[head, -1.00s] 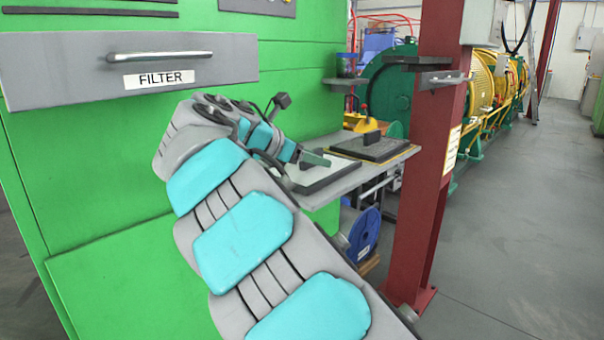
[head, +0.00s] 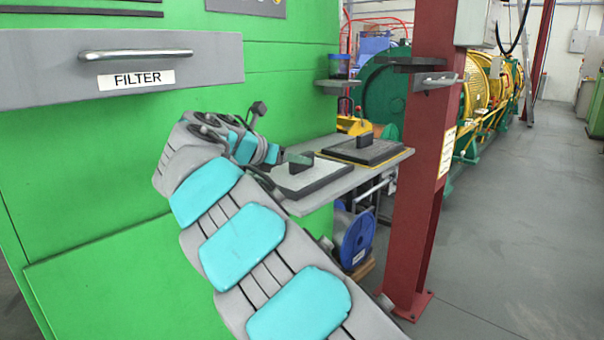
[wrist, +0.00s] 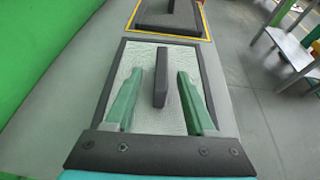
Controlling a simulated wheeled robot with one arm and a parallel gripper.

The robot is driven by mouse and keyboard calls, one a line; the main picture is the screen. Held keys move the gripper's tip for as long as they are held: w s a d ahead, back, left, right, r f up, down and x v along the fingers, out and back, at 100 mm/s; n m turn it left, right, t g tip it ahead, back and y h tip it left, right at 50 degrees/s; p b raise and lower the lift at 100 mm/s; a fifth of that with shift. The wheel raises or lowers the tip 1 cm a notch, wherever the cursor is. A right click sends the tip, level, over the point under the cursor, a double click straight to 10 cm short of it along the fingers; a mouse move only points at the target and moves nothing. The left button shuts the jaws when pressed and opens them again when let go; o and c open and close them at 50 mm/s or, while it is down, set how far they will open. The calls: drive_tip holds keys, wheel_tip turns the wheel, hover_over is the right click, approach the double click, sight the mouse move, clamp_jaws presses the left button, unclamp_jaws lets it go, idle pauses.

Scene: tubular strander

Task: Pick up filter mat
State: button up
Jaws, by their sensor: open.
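Two framed mats with upright dark handles lie on a grey shelf (head: 302,206). The nearer mat (head: 325,180) has a pale top and dark frame; its dark handle (head: 300,161) stands up. The farther mat (head: 370,151) is dark, with a yellow line around it. In the wrist view my gripper (wrist: 172,62) is open, its two green fingers on either side of the nearer mat's handle (wrist: 161,80) in the picture. I cannot tell how far above the mat the fingertips are. In the head view my wrist hides the fingers.
A grey drawer front labelled FILTER (head: 200,72) sticks out of the green machine wall (head: 120,190) at left. A red post (head: 415,220) stands right of the shelf, with a small bracket (head: 420,65). A blue reel (head: 355,240) is below the shelf. Open floor lies at right.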

sight(302, 169)
drive_tip(key=x, duration=0.3)
drive_tip(key=shift+w+d+f, duration=0.1)
drive_tip(key=shift+d+f, duration=0.05)
drive_tip(key=shift+d, duration=0.05)
clamp_jaws()
idle(0.4)
